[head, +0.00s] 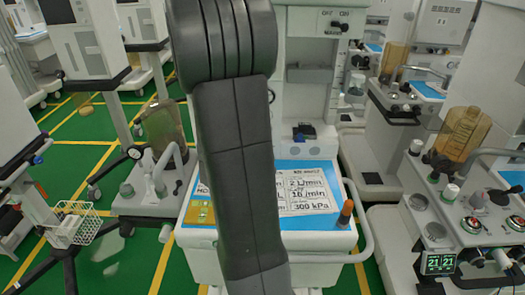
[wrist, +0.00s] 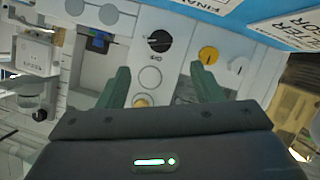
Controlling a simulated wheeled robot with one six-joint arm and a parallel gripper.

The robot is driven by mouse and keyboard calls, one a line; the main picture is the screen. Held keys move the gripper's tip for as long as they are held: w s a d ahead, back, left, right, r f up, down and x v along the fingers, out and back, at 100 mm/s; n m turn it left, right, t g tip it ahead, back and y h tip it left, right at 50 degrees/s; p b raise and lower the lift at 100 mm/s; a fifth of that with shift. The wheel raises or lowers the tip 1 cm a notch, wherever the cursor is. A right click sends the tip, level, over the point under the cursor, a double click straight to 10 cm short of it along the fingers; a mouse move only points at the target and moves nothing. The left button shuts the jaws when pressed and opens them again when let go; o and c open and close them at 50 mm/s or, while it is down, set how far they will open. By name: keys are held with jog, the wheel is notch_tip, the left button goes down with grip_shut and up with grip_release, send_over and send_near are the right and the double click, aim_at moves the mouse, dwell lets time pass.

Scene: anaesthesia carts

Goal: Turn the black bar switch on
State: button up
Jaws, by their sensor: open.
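In the head view, the black bar switch (head: 340,27) is on a pale panel at the top of the middle cart, under the words OFF and ON. It is too small to tell its exact setting. My gripper (wrist: 160,86) shows in the wrist view with its two green fingers apart and nothing held between them. Beyond the fingers is a pale panel with a round black knob (wrist: 159,40); I cannot tell whether this is the same switch. My arm hides the gripper in the head view.
A blue sheet (head: 312,210) with white labels lies on the middle cart, with an orange-topped item (head: 345,214) at its right. A yellow knob (wrist: 208,55) is on the panel in the wrist view. Other carts stand close left and right. Green floor (head: 125,250) shows at the left.

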jog(key=x, duration=1)
jog(key=shift+w+f, duration=0.1)
jog(key=shift+w, duration=0.2)
jog(key=c, duration=0.9)
jog(key=shift+c, duration=0.2)
